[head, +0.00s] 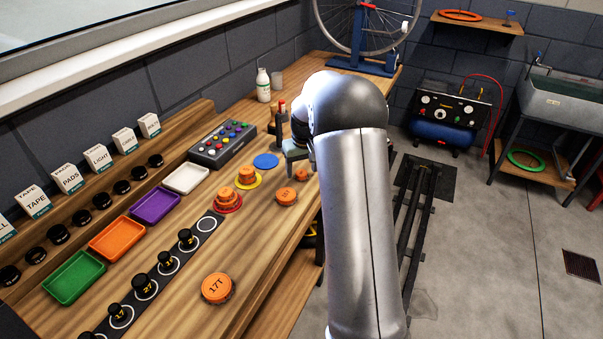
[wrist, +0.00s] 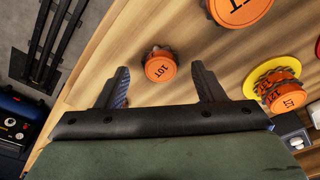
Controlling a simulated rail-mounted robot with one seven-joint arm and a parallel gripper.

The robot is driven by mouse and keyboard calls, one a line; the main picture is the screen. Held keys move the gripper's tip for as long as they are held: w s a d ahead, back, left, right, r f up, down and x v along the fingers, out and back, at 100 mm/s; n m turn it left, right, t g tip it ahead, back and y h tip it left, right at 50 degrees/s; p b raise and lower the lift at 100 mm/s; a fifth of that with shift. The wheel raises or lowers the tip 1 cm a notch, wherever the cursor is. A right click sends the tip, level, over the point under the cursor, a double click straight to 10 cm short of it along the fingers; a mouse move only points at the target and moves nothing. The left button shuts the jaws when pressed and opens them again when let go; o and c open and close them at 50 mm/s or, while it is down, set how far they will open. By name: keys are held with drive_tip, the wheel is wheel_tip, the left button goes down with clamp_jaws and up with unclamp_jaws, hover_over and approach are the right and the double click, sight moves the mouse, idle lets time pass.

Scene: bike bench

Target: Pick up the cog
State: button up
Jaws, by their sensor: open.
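A small orange cog marked 10T (wrist: 160,66) lies on the wooden bench, ahead of and between the fingers of my gripper (wrist: 160,78) in the wrist view. The fingers are spread and nothing is between them. In the head view my gripper (head: 297,152) is over the bench's right part, partly hidden by my arm; a small orange cog (head: 302,175) lies just in front of it. Another loose cog (head: 286,197) lies nearby, and a larger one marked 17T (head: 217,288) lies nearer. Orange cogs are stacked on a red disc (head: 229,209) and a yellow disc (head: 260,181).
A blue disc (head: 265,161) is bare. Green (head: 75,277), orange (head: 117,239), purple (head: 155,206) and white (head: 186,178) trays line the bench. A black strip (head: 151,288) holds several black knobs. A button box (head: 222,145) and bottle (head: 263,86) stand farther back.

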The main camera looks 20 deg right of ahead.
drive_tip(key=shift+w+f, duration=0.1)
drive_tip(key=shift+f, duration=0.35)
drive_tip(key=c, duration=1.1)
drive_tip(key=shift+o, duration=0.2)
